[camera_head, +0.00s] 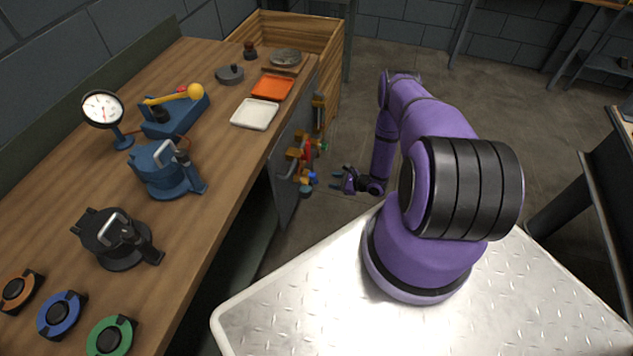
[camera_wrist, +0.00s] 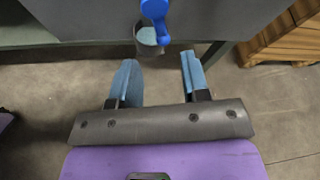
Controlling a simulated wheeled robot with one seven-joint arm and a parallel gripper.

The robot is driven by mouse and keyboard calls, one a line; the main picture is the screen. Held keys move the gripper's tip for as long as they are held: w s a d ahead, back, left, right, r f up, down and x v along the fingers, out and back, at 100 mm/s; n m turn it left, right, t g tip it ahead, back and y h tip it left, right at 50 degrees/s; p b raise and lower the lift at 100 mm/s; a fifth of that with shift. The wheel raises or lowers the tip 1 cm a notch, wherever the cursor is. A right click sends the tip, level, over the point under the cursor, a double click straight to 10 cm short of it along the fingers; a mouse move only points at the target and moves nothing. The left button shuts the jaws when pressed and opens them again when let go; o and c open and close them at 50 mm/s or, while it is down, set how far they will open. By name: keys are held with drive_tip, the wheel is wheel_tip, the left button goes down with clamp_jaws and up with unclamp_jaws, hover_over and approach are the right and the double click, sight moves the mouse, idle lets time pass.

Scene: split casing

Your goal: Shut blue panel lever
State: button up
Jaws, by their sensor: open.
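The blue lever (camera_wrist: 155,15) is on the grey panel (camera_wrist: 85,15) at the top of the wrist view, its handle pointing toward my gripper. In the head view the blue lever (camera_head: 312,179) sits low on the panel (camera_head: 285,190) on the bench's front side, near a red lever (camera_head: 307,150). My gripper (camera_wrist: 160,80) is open and empty, its two blue fingers apart, with the lever's end just beyond and between them. In the head view my gripper (camera_head: 337,180) is to the right of the lever, apart from it.
A round pale blue-grey cup-like part (camera_wrist: 148,36) hangs under the lever. Yellow and green fittings are on the panel's upper part. A wooden crate (camera_head: 335,60) stands beyond the bench (camera_head: 215,130). The floor (camera_head: 480,90) around my arm is clear.

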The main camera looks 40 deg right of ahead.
sight(315, 182)
drive_tip(key=x, duration=0.9)
drive_tip(key=shift+w+a+f, duration=0.15)
drive_tip(key=shift+w+a, duration=0.05)
drive_tip(key=shift+w, duration=0.05)
clamp_jaws()
